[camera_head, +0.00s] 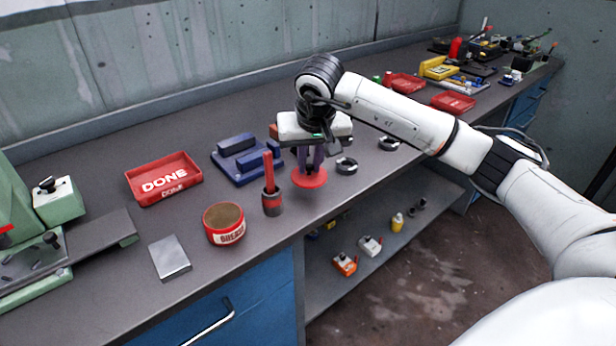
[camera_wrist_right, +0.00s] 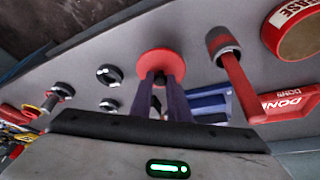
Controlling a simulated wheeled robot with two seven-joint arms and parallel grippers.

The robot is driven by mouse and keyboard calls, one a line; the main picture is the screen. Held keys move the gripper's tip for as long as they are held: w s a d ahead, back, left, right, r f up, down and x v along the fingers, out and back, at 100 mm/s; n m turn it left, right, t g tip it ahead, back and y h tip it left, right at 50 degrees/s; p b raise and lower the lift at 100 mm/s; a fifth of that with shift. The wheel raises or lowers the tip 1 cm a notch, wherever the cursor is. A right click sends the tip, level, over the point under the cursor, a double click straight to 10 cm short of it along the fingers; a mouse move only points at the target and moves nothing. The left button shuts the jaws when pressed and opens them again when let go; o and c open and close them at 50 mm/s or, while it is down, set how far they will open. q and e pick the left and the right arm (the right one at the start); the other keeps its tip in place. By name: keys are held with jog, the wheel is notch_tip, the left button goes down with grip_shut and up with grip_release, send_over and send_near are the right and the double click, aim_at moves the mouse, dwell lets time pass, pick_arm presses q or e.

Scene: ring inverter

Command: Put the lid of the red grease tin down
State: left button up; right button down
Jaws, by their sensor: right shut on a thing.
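The red round lid (camera_head: 310,178) is held under my right gripper (camera_head: 312,166), near the bench's front edge. In the right wrist view my right gripper (camera_wrist_right: 163,82) is shut on the lid (camera_wrist_right: 160,62), with the fingers at its middle. I cannot tell whether the lid touches the bench or hangs just above it. The red grease tin (camera_head: 224,223) stands open on the bench to the left, brown inside; it also shows in the right wrist view (camera_wrist_right: 295,30). My left gripper is not in view.
A dark cup with a red handle (camera_head: 271,190) stands between tin and lid. Black rings (camera_head: 346,166) lie to the right. Behind are a blue block fixture (camera_head: 240,165) and a red DONE tray (camera_head: 163,180). A metal plate (camera_head: 170,258) lies left of the tin.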

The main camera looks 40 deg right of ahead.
aim_at(309, 175)
notch_tip(309, 175, down, 4)
jog(key=shift+f, duration=0.1)
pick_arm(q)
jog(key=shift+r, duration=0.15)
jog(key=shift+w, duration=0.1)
pick_arm(e)
jog(key=c, duration=2.1)
grip_release()
jog(key=shift+f, duration=0.15)
jog(key=o, duration=0.4)
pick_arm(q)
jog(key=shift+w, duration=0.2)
pick_arm(e)
jog(key=shift+o, duration=0.2)
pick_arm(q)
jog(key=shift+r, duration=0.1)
